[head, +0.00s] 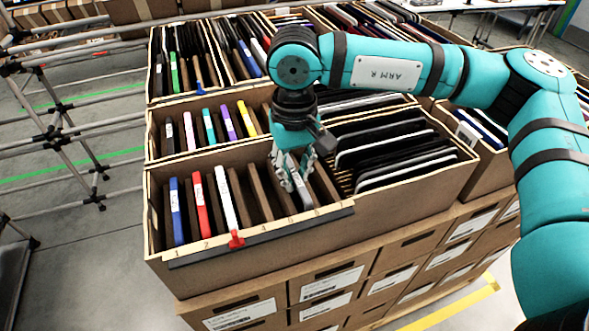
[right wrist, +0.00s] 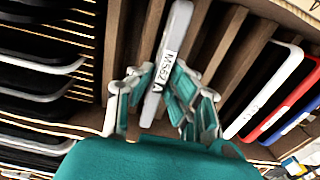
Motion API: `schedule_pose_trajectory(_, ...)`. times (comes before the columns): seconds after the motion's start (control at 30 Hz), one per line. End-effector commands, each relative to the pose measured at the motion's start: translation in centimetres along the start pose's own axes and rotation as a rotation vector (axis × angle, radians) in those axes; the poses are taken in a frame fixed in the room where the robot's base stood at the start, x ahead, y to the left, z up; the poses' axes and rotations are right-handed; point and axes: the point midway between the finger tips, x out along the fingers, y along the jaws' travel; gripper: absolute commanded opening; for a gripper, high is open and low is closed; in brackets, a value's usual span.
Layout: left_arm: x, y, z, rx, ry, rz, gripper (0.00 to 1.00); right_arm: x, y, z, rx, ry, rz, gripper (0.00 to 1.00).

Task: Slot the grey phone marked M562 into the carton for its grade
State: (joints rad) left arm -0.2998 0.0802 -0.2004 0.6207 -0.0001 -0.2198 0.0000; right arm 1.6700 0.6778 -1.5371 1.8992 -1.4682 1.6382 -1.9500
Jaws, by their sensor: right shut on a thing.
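Blue (head: 176,210), red (head: 200,204) and white (head: 226,198) phones stand in slots at the left. My left gripper is not in view.
A numbered strip with a red clip (head: 236,240) runs along the front edge. Dark tablets (head: 395,150) lean tightly at the right. A carton behind holds several coloured phones (head: 228,122). Empty slots lie between the white phone and my gripper. A pipe rack (head: 60,110) stands left.

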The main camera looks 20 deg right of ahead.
Motion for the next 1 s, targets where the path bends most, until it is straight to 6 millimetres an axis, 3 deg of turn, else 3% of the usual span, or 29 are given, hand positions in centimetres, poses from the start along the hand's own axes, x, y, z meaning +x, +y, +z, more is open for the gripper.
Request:
schedule_pose_trajectory(0.97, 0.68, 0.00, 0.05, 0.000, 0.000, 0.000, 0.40, 0.44, -0.01, -0.01, 0.000, 0.001, 0.000, 0.00)
schedule_pose_trajectory(1.0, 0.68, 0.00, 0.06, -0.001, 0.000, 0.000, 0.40, 0.44, -0.01, -0.01, 0.000, 0.001, 0.000, 0.19)
